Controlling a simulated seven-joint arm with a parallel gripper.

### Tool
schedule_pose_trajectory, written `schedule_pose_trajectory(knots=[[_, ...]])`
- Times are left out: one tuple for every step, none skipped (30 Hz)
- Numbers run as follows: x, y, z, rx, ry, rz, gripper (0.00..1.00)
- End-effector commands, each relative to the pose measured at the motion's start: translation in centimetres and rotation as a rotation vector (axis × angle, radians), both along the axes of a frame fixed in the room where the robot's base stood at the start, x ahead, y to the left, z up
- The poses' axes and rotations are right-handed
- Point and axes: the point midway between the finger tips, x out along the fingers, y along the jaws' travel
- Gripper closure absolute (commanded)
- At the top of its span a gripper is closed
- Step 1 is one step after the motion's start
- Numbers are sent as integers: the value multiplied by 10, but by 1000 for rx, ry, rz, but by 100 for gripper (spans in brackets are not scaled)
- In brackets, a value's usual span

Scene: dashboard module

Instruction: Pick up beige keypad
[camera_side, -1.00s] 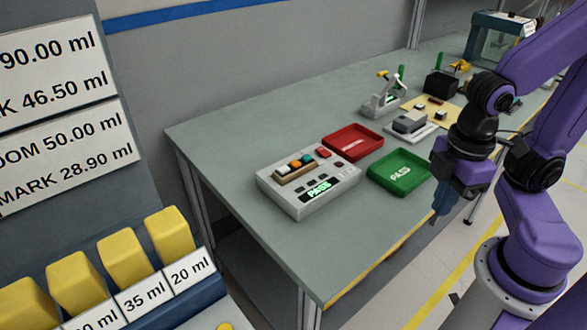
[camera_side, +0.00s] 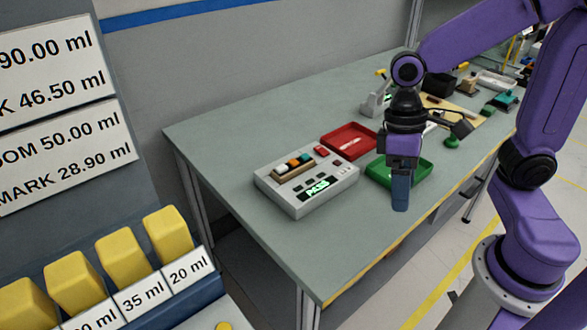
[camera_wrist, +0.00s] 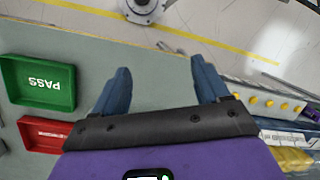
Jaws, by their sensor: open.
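A beige strip with several coloured buttons (camera_side: 293,166), which looks like the beige keypad, sits on top of a light grey test box (camera_side: 328,199) with a lit PASS display. My gripper (camera_side: 400,205) points down to the right of this box, in front of the green tray as the side view sees it. In the wrist view my gripper (camera_wrist: 160,85) has its two blue fingers wide apart with nothing between them. The keypad does not show in the wrist view.
A green PASS tray (camera_side: 418,172) and a red tray (camera_side: 350,141) lie beside the test box; the green tray (camera_wrist: 40,84) and red tray (camera_wrist: 45,135) are at left in the wrist view. Other fixtures stand farther back. The tabletop left of the test box is clear.

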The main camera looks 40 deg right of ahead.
Motion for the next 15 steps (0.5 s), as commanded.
schedule_pose_trajectory(knots=[[15,2,-1,-5,46,-102,26],[23,4,-1,-4,73,-160,26],[33,5,-2,-2,108,-235,26],[42,6,-2,-2,134,-292,26],[50,6,-3,0,162,-348,26],[61,6,-4,5,198,-423,26],[70,6,-5,9,226,-477,26],[79,5,-5,13,254,-532,26],[92,3,-6,21,289,-605,26],[101,2,-7,29,319,-659,26],[111,0,-9,35,346,-711,26],[123,-4,-10,46,385,-781,26],[133,-6,-11,55,412,-833,26],[143,-10,-12,67,442,-884,26],[156,-15,-14,81,480,-953,26]])
